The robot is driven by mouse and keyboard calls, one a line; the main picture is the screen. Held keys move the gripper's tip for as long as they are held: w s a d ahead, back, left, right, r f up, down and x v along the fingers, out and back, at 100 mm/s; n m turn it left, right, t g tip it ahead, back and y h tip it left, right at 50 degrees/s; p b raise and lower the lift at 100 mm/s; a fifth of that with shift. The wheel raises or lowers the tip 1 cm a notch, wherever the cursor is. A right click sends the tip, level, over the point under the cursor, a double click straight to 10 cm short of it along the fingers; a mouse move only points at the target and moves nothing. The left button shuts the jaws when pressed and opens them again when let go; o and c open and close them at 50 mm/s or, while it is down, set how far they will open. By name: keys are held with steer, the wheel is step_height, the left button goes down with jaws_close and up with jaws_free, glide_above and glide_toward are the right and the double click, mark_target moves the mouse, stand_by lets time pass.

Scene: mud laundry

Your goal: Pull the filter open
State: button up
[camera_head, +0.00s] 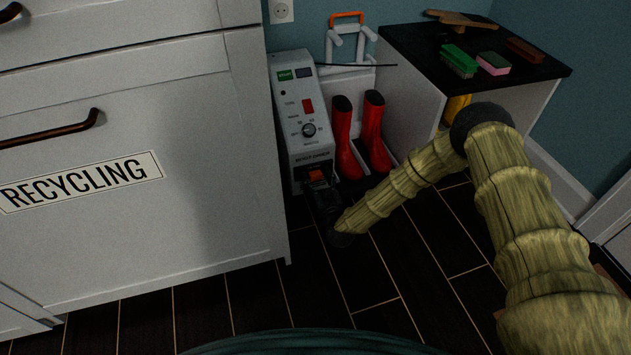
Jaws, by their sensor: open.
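A white boot dryer (299,105) with a dial, a red switch and a green label stands on the floor beside the cabinet. Low on its front is a small orange piece, which appears to be the filter's handle (316,174), set in a dark area. My gripper (319,187) is dark and open, with its fingers right at the orange piece. The gripper hides the lower part of the dryer's front. I cannot tell whether the fingers touch the filter or only sit around it.
The white recycling cabinet (140,185) stands close on the left. Red boots (343,138) stand just right of the dryer. A black-topped bench (465,55) holds brushes and a sponge (493,63). The dark tiled floor (330,285) in front is clear.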

steer(key=shift+w+a, duration=0.1)
steer(key=shift+w, duration=0.3)
